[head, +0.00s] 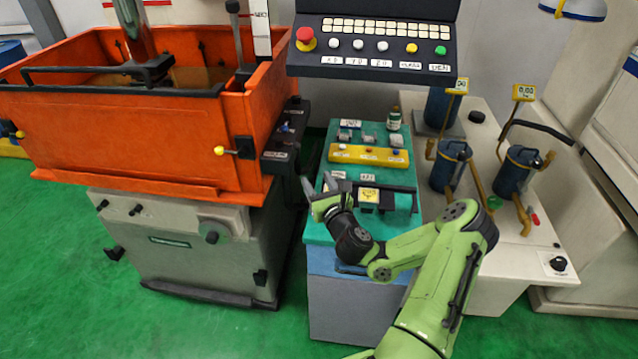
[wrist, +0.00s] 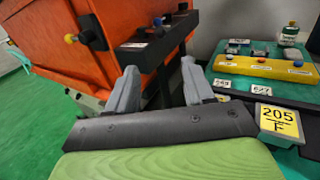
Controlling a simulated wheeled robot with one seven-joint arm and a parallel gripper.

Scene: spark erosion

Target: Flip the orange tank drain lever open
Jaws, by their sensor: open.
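The orange tank (head: 130,139) stands on a grey machine base at the left; its side also shows in the wrist view (wrist: 125,20). A black lever with a yellow knob (head: 220,150) is at the tank's front right corner; the knob shows at the upper left in the wrist view (wrist: 70,38). A dark labelled block (head: 281,160) on the tank's right side bears a small blue-knobbed part (wrist: 157,22). The labels are too small to read, so I cannot tell which is the drain lever. My gripper (wrist: 158,70) is open and empty, apart from both, over the teal bench's left edge.
The teal bench (head: 319,231) holds a yellow fixture strip (head: 357,154), a bottle (head: 393,120) and a yellow tag (wrist: 279,120), close right of my gripper. A control panel (head: 370,45) overhangs the back. Green floor is clear at the front left.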

